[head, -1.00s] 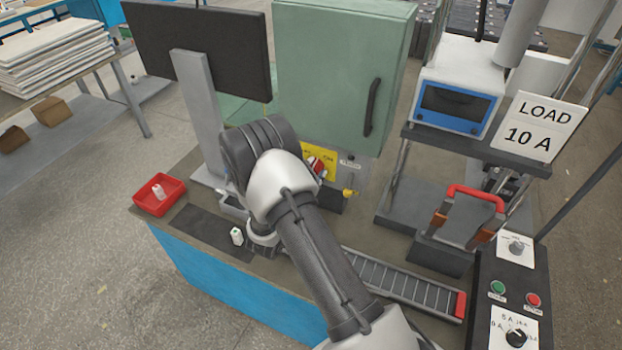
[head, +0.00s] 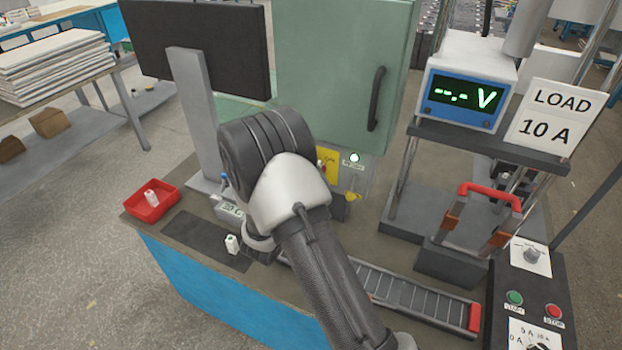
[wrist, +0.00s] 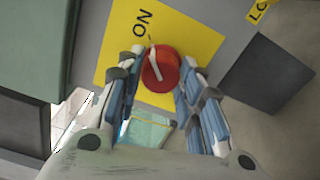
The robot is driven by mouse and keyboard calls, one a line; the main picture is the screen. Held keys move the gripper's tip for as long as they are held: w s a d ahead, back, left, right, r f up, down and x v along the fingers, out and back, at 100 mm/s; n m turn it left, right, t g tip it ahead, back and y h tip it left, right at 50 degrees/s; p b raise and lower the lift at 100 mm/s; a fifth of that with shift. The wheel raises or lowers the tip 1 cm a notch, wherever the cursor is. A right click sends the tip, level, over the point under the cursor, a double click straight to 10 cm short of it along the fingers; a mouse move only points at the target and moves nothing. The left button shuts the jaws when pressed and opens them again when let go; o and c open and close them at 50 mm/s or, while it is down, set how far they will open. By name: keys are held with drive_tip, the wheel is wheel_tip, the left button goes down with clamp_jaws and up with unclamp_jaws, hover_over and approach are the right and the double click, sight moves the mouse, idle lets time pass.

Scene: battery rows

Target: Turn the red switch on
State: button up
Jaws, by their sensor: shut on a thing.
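The red switch (wrist: 162,72) is a round red knob with a white bar, on a yellow plate (wrist: 205,42) marked ON. In the wrist view the bar points up, roughly toward the plate's ON side. My gripper (wrist: 163,66) has its two fingers on either side of the knob and is shut on it. In the head view my arm hides most of the switch and the fingers; part of the yellow plate (head: 331,168) shows.
A meter (head: 466,102) on the shelf shows "--.- V" in green. A red tray (head: 135,207) with a white item stands at the left. A green cabinet door (head: 335,60) rises behind the switch; a button panel (head: 535,285) stands right.

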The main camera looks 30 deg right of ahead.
idle(0.4)
drive_tip(key=o, duration=1.1)
drive_tip(key=shift+c, duration=0.2)
drive_tip(key=v, duration=1.2)
